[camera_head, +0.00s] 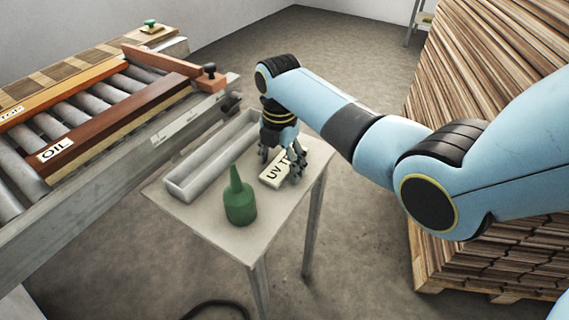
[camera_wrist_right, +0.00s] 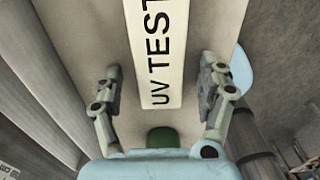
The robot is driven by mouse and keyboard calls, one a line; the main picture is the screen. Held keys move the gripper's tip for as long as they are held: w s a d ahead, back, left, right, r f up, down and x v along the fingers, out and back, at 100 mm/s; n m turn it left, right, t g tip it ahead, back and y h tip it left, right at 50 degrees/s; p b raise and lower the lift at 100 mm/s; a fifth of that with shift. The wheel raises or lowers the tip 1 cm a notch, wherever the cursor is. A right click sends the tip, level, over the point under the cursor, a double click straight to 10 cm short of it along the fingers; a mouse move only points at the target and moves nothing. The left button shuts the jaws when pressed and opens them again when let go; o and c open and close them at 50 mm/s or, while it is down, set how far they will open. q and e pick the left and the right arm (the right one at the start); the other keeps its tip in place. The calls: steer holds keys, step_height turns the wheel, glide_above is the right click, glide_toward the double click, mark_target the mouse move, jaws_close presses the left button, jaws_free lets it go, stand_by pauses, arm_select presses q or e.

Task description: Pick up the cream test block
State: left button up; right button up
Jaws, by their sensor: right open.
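The cream test block (camera_head: 273,176), marked with black "UV TEST" letters, lies on the small light table (camera_head: 217,230). In the wrist view the block (camera_wrist_right: 162,60) runs down from the top edge, with its near end between my fingers. My right gripper (camera_head: 282,165) is at the block in the head view and hides part of it. In the wrist view my right gripper (camera_wrist_right: 158,88) is open, with one finger on each side of the block and a gap on both sides. My left gripper is not in view.
A green bottle (camera_head: 240,201) stands on the table near the block; its green also shows in the wrist view (camera_wrist_right: 162,138). A long pale tray (camera_head: 178,191) lies along the table's left. The roller conveyor (camera_head: 185,128) is further left, and stacked boards (camera_head: 480,70) stand at right.

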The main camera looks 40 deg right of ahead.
steer(key=c, duration=1.2)
steer(key=shift+c, duration=0.2)
steer(key=shift+r, duration=0.15)
